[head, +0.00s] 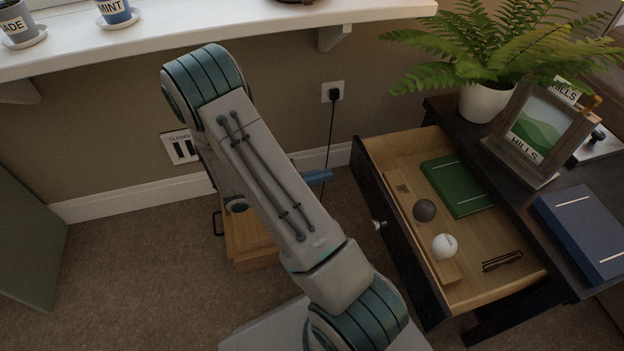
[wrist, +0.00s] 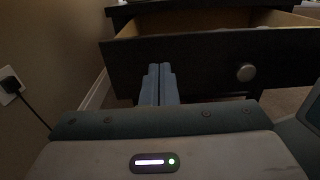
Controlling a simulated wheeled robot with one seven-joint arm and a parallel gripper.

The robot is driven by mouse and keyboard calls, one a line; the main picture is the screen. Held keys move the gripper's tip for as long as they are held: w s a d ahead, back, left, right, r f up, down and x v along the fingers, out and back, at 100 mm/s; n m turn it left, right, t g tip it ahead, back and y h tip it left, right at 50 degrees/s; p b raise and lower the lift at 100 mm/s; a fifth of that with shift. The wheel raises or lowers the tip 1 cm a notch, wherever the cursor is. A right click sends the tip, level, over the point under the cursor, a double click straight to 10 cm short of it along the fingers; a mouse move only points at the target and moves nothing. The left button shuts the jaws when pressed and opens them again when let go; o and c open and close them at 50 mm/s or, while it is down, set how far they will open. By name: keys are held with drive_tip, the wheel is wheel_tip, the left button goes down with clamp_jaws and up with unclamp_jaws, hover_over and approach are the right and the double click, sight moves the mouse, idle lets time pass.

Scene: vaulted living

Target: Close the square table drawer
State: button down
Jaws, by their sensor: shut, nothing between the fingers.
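The square table (head: 447,109) is dark and stands at the right in the head view. Its drawer (head: 400,243) is pulled well out to the left, with a dark front, a light wood inside and a round metal knob (head: 379,225). In the wrist view the drawer front (wrist: 205,62) spans the upper part, with the knob (wrist: 246,72) right of the fingers. My gripper (wrist: 159,70) is shut and empty, pointing at the left part of the drawer front. I cannot tell whether the fingertips touch it. In the head view the blue fingers (head: 318,177) show partly behind my arm, left of the drawer.
The drawer holds a green book (head: 457,186), a dark ball (head: 424,210), a white ball (head: 444,246) and a dark pen-like item (head: 502,261). A fern (head: 487,102), picture frame (head: 531,133) and blue book (head: 584,232) stand on the table. A wooden box (head: 250,240) sits on the floor behind my arm.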

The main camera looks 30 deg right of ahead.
sight(367, 166)
drive_tip(key=b+x, duration=0.2)
drive_tip(key=x, duration=0.6)
drive_tip(key=shift+f+b, duration=0.15)
drive_tip(key=shift+b, duration=0.2)
drive_tip(key=shift+s+d, duration=0.15)
drive_tip(key=shift+d, duration=0.35)
